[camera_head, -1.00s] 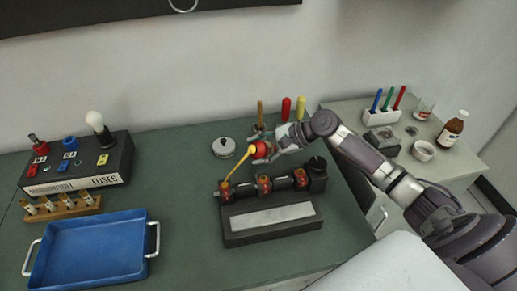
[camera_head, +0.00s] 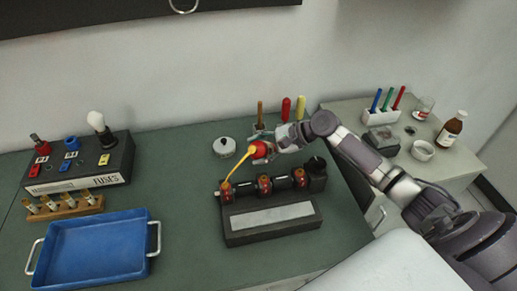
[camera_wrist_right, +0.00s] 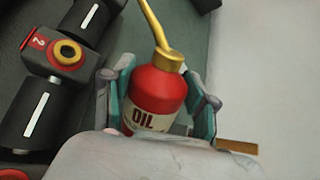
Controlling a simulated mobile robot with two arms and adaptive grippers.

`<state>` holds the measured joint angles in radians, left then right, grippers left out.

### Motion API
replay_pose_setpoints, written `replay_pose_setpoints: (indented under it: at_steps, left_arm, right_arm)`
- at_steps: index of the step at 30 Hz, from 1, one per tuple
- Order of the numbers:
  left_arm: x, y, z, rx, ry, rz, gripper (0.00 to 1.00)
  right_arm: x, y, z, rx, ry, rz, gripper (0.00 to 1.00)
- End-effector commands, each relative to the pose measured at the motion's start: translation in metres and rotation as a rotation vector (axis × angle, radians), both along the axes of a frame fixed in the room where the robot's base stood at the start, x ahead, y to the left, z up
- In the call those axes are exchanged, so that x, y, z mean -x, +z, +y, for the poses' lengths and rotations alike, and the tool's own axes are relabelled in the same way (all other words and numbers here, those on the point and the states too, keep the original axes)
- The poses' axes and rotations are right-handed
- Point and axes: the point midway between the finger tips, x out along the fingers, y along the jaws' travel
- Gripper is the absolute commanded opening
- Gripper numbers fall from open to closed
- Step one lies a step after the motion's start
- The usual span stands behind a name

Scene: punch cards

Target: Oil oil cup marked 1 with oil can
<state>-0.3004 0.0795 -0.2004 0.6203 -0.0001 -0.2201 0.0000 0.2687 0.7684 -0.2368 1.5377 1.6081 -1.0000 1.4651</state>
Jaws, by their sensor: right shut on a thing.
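The red oil can (camera_head: 260,149) with a long yellow spout is in my right gripper (camera_head: 268,152). In the right wrist view the fingers (camera_wrist_right: 160,95) close around the red can body (camera_wrist_right: 158,95), labelled OIL. In the head view the can is tilted, its spout pointing down and left to the leftmost red oil cup (camera_head: 225,190) on the dark machine block (camera_head: 270,212). The spout tip appears at or just above that cup; contact is unclear. Its number is too small to read. The middle cup, marked 2, shows in the wrist view (camera_wrist_right: 67,53). My left gripper is out of view.
A blue tray (camera_head: 90,250) stands at the front left, with a wooden fuse rack (camera_head: 65,208) and fuse box (camera_head: 85,165) behind it. A round grey lidded object (camera_head: 224,147) sits behind the machine. Upright coloured handles (camera_head: 286,107) stand near my right wrist.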

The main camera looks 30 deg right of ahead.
Motion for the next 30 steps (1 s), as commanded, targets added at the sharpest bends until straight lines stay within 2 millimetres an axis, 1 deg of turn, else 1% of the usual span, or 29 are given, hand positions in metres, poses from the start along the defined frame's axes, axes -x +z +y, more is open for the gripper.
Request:
replay_pose_setpoints:
  at_steps: [15, 30]
  left_arm:
    - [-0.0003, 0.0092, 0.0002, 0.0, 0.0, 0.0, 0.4]
    - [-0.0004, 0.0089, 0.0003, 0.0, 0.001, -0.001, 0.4]
  right_arm:
    - [-0.0004, 0.0017, -0.0005, 0.0, -0.001, -0.001, 0.23]
    - [-0.0004, 0.0008, -0.0002, -0.001, 0.0, -0.002, 0.23]
